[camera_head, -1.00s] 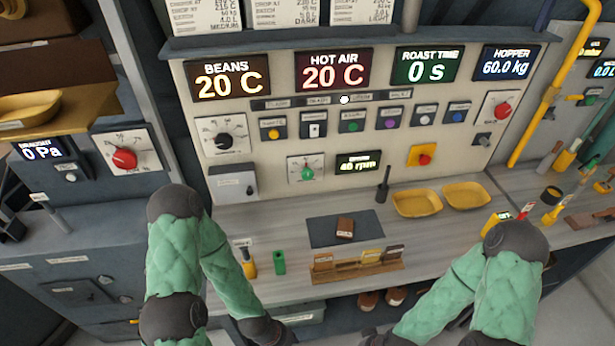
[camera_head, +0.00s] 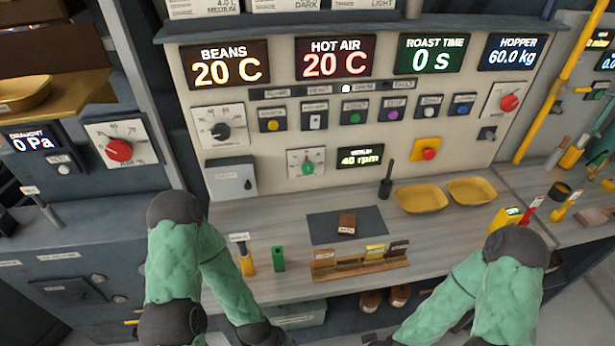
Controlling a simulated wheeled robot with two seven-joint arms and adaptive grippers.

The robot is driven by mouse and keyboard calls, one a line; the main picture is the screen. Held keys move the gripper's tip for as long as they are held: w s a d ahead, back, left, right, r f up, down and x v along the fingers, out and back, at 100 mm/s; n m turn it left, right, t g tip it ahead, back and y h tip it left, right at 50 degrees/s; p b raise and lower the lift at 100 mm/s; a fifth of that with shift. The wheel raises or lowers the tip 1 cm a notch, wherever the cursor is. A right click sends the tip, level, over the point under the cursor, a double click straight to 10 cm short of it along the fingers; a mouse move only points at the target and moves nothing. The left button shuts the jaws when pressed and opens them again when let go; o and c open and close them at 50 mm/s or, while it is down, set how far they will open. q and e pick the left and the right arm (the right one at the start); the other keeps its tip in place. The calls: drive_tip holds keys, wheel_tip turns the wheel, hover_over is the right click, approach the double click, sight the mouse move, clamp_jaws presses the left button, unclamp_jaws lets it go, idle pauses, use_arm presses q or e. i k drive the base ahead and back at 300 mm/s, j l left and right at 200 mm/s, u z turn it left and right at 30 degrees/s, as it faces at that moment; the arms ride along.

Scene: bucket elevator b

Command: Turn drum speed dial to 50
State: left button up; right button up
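The drum speed dial (camera_head: 307,167) is a small green knob on a white scale plate, low on the cream control panel. The display (camera_head: 360,157) just right of it reads 40 rpm. My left arm and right arm come in from the bottom of the head view, sleeved in green. The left arm's lower end lies at the bottom, below and left of the dial.
A larger black-knob dial (camera_head: 220,131) sits above left, and a red emergency-style button (camera_head: 429,154) on yellow sits right. The counter holds a dark mat (camera_head: 323,231), a wooden rack (camera_head: 359,264), yellow trays (camera_head: 422,198) and a black upright tool (camera_head: 386,182).

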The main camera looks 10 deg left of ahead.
sight(308, 168)
drive_tip(key=k+l+u, duration=0.1)
drive_tip(key=k+u, duration=0.15)
drive_tip(key=u, duration=0.15)
drive_tip(key=k+u, duration=0.6)
drive_tip(key=u, duration=0.15)
